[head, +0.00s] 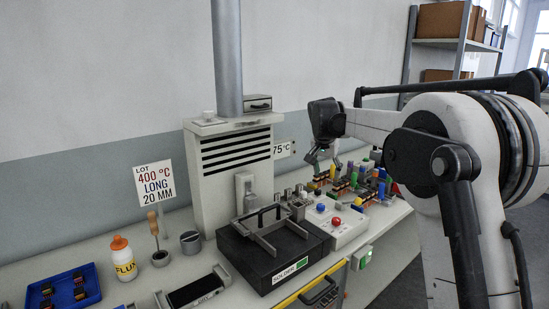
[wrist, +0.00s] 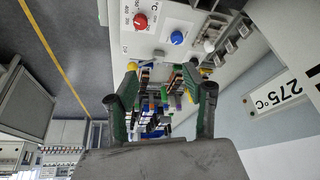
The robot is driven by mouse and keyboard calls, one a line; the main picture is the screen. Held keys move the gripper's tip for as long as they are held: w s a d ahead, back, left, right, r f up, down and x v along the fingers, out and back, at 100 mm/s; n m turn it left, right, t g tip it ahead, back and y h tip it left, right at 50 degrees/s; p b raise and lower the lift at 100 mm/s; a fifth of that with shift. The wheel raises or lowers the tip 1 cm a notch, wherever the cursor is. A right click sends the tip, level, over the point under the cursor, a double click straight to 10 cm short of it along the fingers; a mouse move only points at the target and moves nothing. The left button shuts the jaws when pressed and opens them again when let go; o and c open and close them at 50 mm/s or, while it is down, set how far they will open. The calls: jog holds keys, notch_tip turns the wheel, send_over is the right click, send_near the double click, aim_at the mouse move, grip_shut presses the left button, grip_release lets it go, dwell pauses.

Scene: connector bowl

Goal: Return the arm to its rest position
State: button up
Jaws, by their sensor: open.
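My gripper (head: 322,156) is at the end of my arm, above the bench at the right of the head view, pointing down over a cluster of small coloured connectors (head: 350,182). In the wrist view its two green-and-black fingers (wrist: 158,75) stand wide apart with nothing between the tips. The connectors also show between and beyond the fingers in the wrist view (wrist: 165,112). From these views I cannot tell the exact gap between the fingers and the connectors.
A white control box (head: 340,226) with red and blue knobs and a black solder unit (head: 270,255) stand left of the connectors. A fume extractor (head: 232,165) stands behind. A flux bottle (head: 125,262) and blue tray (head: 62,288) are far left. Shelving (head: 445,43) is at the back right.

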jog(key=s+d+r+n+t+y, duration=0.1)
jog(key=s+r, duration=0.2)
jog(key=s, duration=1)
jog(key=s+d+r+n, duration=0.15)
jog(key=s+r, duration=0.25)
jog(key=s, duration=0.9)
jog(key=s+f+n, duration=0.1)
jog(key=s+f, duration=0.3)
jog(key=s, duration=0.4)
jog(key=s+f+n+t, duration=0.1)
jog(key=s+f, duration=0.3)
jog(key=s, duration=0.5)
jog(key=s+f+n+y, duration=0.1)
jog(key=s+f, duration=0.3)
jog(key=s, duration=0.4)
jog(key=shift+s+a+f+t, duration=0.15)
jog(key=shift+a+f+t, duration=0.1)
jog(key=shift+a+t, duration=0.15)
